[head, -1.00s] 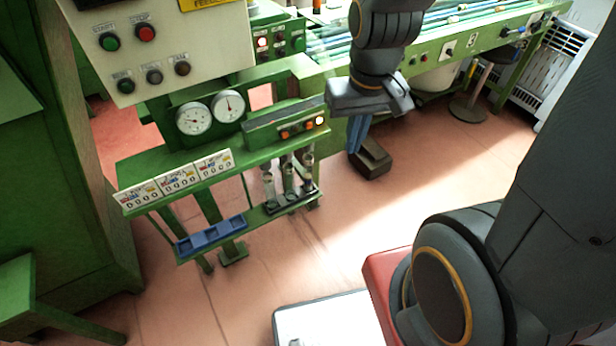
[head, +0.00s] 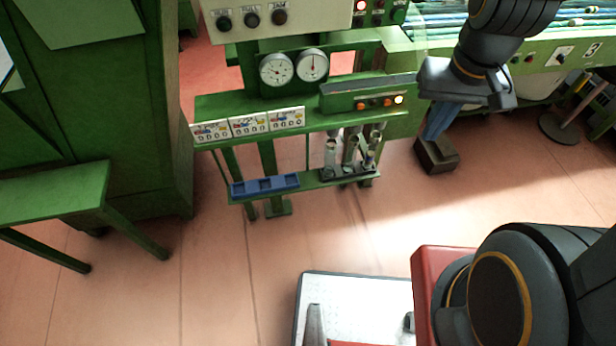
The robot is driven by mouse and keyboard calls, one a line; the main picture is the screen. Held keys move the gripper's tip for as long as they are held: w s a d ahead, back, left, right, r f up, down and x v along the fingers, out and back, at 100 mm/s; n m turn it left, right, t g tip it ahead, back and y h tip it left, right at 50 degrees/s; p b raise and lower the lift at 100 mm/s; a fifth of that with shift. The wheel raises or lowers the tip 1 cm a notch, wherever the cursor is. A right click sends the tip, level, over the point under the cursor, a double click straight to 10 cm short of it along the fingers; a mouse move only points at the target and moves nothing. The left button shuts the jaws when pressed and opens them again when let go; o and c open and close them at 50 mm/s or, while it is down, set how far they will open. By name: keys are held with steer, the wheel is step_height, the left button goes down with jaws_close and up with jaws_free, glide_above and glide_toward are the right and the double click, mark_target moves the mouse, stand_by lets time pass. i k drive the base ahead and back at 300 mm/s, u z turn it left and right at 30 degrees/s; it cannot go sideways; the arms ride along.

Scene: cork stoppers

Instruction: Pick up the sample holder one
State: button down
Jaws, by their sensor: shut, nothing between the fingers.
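Three sample holders with pale glass-like bodies and dark parts stand in a dark rack (head: 349,177) on the right of the lower green shelf. They are the left one (head: 330,155), the middle one (head: 350,150) and the right one (head: 372,153). I cannot read any number on them, so I cannot tell which is number one. My gripper (head: 497,98) is in the upper right, right of the rack and higher in the picture. It is shut and empty, apart from the holders. Its fingertips are small and hard to make out.
A blue tray (head: 265,186) with three compartments sits left of the rack. Above are three label cards (head: 249,125), a panel (head: 370,100) with lit buttons and two gauges. A green bench (head: 60,190) stands at left. The pink floor between is clear.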

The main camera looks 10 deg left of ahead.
mark_target(375, 141)
steer(key=z, duration=2.2)
steer(key=k, duration=1.1)
steer(key=u, duration=1.05)
